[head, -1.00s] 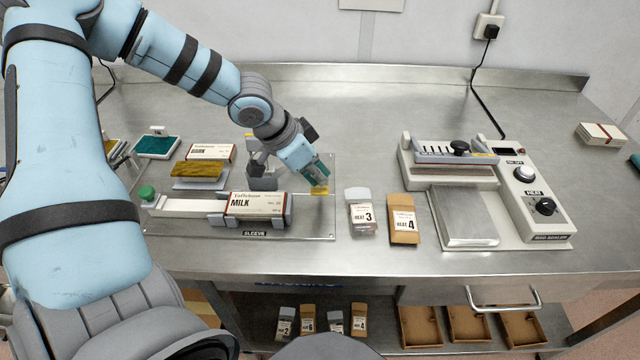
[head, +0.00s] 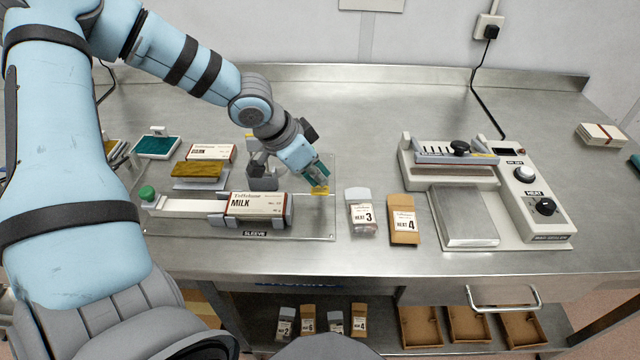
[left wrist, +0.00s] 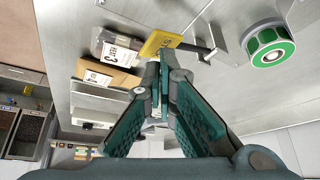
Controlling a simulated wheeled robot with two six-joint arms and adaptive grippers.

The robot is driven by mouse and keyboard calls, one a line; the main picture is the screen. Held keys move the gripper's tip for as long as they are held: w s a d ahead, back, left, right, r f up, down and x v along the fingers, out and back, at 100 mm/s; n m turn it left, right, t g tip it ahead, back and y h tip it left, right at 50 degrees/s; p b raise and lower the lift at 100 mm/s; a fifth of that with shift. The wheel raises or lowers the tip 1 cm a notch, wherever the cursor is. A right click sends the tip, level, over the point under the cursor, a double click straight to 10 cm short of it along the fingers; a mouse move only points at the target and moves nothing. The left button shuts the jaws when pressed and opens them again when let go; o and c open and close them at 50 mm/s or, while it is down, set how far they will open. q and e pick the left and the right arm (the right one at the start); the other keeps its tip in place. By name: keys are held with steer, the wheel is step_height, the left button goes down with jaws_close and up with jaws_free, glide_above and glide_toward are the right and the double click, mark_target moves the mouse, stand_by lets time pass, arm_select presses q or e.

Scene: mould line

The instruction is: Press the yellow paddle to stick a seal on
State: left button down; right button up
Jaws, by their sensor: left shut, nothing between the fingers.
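The yellow paddle (head: 320,190) is at the right side of the clear sleeve plate, partly hidden by my left gripper in the head view. It also shows in the left wrist view (left wrist: 160,45), just beyond my fingertips. My left gripper (head: 318,178) is shut and empty, its green fingertips at the paddle. Whether they touch it I cannot tell. In the left wrist view a green and white seal roll (left wrist: 270,45) is to the right of the paddle. A MILK box (head: 255,205) lies in the sleeve cradle, left of the paddle. My right gripper is not in view.
Packs marked 3 (head: 361,215) and 4 (head: 404,222) lie just right of the plate. A bag sealer (head: 540,200) stands further right. A green-knobbed pusher (head: 147,193) is at the left. The back of the table (head: 350,105) is clear.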

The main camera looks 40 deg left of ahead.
mark_target(313, 192)
arm_select(q)
steer(key=shift+f, duration=0.15)
steer(key=shift+f+b, duration=2.55)
steer(key=shift+f, duration=0.2)
step_height(313, 192, up, 10)
steer(key=p, duration=1.1)
steer(key=shift+r, duration=0.15)
